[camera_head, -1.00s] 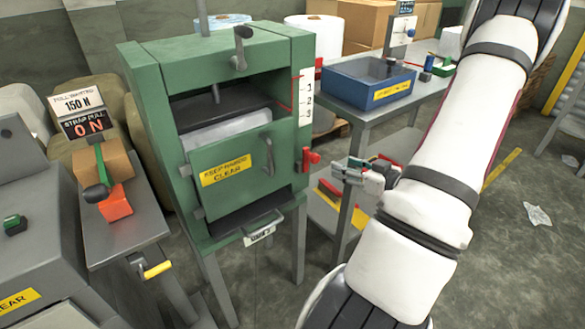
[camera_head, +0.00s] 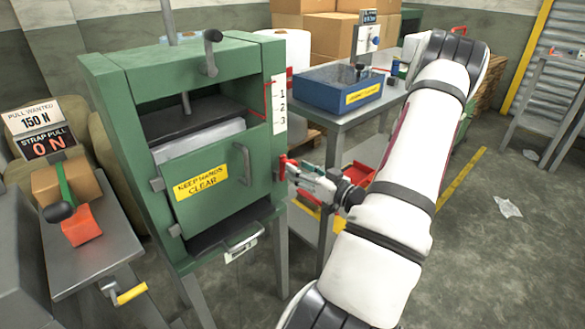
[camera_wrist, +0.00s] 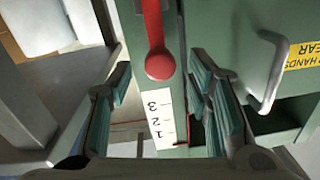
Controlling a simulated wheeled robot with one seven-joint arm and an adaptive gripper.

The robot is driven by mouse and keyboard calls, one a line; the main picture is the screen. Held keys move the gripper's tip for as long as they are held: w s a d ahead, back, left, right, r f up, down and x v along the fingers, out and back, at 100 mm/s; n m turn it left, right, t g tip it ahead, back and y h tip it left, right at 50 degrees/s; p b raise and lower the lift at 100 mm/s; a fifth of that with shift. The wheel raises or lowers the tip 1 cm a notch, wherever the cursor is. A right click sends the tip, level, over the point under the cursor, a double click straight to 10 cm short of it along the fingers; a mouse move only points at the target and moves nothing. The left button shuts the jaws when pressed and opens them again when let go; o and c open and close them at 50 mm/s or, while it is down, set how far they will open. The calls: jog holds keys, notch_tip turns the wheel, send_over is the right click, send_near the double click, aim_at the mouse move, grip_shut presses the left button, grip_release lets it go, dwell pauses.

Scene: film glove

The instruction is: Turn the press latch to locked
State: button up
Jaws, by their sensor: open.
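The green press (camera_head: 222,75) stands left of centre in the head view, its door shut or nearly so. The red press latch (camera_head: 283,166) is on the press's right front post; in the wrist view the latch (camera_wrist: 153,25) is a red bar ending in a round knob. My gripper (camera_head: 298,172) is at the latch in the head view, its tips partly overlapping it. In the wrist view my gripper (camera_wrist: 160,75) is open, with one finger on each side of the knob and visible gaps; it holds nothing.
A door handle (camera_wrist: 268,72) is close to one finger in the wrist view. A scale strip (camera_head: 279,104) is on the post above the latch. A blue bin (camera_head: 338,86) stands on a bench behind, and a red tray (camera_head: 364,177) is below it.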

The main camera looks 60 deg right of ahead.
jog(key=shift+w+d, duration=0.15)
jog(key=shift+w, duration=0.65)
jog(key=shift+w+d, duration=0.15)
jog(key=shift+w, duration=0.6)
grip_shut()
